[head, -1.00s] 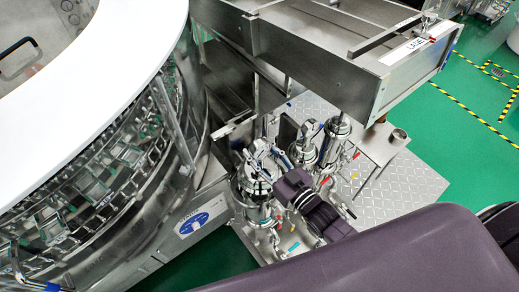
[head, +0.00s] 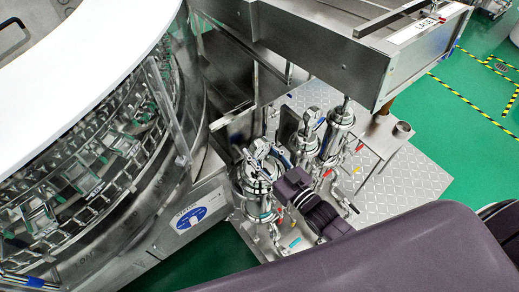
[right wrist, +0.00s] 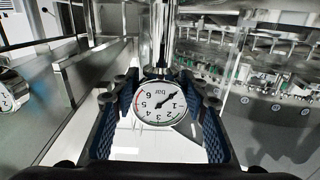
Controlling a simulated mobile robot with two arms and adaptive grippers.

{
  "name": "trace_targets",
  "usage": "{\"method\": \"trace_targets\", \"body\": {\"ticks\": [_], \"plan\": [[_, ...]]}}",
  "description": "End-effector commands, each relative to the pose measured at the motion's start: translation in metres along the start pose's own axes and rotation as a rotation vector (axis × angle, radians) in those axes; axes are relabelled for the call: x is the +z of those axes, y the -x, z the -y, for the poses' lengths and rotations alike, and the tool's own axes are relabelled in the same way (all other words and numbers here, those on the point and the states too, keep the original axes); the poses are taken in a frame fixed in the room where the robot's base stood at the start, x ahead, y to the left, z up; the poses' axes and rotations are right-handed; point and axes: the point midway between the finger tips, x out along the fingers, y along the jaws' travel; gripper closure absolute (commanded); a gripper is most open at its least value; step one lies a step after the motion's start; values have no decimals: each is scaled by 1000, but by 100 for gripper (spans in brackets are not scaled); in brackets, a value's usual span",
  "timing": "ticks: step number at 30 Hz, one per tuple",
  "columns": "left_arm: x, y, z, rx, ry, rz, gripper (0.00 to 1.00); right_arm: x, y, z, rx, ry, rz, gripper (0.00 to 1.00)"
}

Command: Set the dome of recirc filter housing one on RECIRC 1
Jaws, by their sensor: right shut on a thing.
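My right gripper (head: 268,155) is at the top of the nearest steel filter housing (head: 258,183) in the head view, with my purple wrist to its right. In the right wrist view its two blue-padded fingers (right wrist: 158,103) stand either side of a round white pressure gauge (right wrist: 158,106), shut on the dome's top fitting. A steel stem (right wrist: 158,72) joins the gauge to a shiny cylinder (right wrist: 157,32), which looks like the dome. I cannot tell whether the dome's lower rim touches its base. The RECIRC 1 label is not readable.
Two more steel housings, a middle one (head: 306,132) and a right one (head: 338,128), stand close behind. The round washer (head: 110,170) is on the left, and a steel chute (head: 345,55) overhangs the back. Another gauge (right wrist: 10,88) shows at left in the wrist view.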

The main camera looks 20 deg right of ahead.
Motion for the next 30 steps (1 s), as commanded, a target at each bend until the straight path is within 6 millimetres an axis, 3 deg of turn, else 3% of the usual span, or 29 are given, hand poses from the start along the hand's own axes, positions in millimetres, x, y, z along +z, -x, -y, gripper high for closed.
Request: {"method": "trace_targets", "body": {"ticks": [6, 7, 12, 23, 30], "plan": [[0, 0, 0, 0, 0, 0, 63, -6, -2, 0, -1, 0, -13, 100], [0, 0, 0, 0, 0, 0, 63, -6, -2, 0, -1, 0, -13, 57], [0, 0, 0, 0, 0, 0, 63, -4, -1, 0, 0, 0, -8, 39], [2, 0, 2, -2, 0, 3, 63, 3, 6, 0, 0, 0, 7, 39], [1, 0, 1, -1, 0, 1, 63, 2, 43, 0, 0, -1, 6, 39]]}}
